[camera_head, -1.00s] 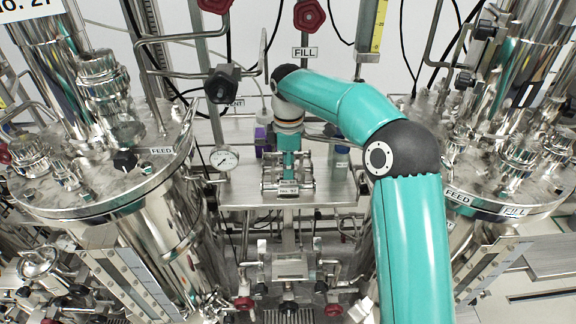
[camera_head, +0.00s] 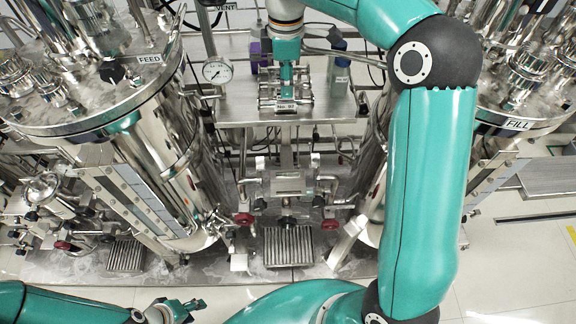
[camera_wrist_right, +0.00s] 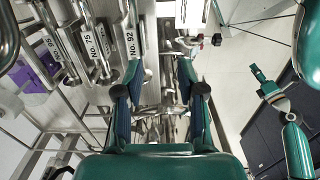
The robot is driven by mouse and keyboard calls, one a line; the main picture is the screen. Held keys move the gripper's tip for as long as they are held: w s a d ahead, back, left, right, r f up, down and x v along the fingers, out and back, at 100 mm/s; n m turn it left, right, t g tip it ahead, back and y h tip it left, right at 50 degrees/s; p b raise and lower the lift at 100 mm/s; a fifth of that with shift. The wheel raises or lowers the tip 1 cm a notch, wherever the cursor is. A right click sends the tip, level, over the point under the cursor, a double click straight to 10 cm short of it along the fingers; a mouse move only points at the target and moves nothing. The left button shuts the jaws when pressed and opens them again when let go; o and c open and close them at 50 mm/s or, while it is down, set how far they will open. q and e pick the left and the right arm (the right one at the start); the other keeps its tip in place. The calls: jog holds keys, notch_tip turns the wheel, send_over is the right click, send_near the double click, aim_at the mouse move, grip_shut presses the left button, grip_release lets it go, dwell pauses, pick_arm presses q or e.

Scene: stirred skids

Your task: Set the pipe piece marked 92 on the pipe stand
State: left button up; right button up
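The pipe piece marked No. 92 (camera_wrist_right: 129,30) is a shiny metal tube with a white label. It lies at the right end of a row of tubes, and its label (camera_head: 286,107) faces front in the head view. My right gripper (camera_wrist_right: 158,72) is open and empty; the No. 92 piece is ahead of its left finger, left of the gap. In the head view my right gripper (camera_head: 287,78) is over the row, its tips partly hidden. My left gripper (camera_head: 186,307) is at the bottom, away from the pipes; its opening is unclear. I cannot tell which part is the pipe stand.
Tubes marked No. 75 (camera_wrist_right: 97,42) and No. 95 (camera_wrist_right: 55,48) lie beside No. 92. The metal shelf (camera_head: 236,108) also bears a purple-capped bottle (camera_head: 256,55) and a blue-capped bottle (camera_head: 340,70). Large vessels flank it. Valves and pipework (camera_head: 289,184) sit below.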

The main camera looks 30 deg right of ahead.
pick_arm(q)
notch_tip(320, 180, down, 5)
jog(key=b, duration=0.4)
pick_arm(e)
jog(key=s+a, duration=0.5)
jog(key=s, duration=0.3)
pick_arm(q)
notch_tip(320, 180, up, 12)
jog(key=p, duration=1.2)
pick_arm(e)
notch_tip(320, 180, down, 19)
jog(key=b, duration=0.6)
jog(key=shift+w+d+f, duration=0.1)
jog(key=shift+w+f, duration=0.05)
jog(key=shift+f, duration=0.05)
pick_arm(q)
notch_tip(320, 180, down, 6)
jog(key=shift+r, duration=0.1)
jog(key=shift+s, duration=0.1)
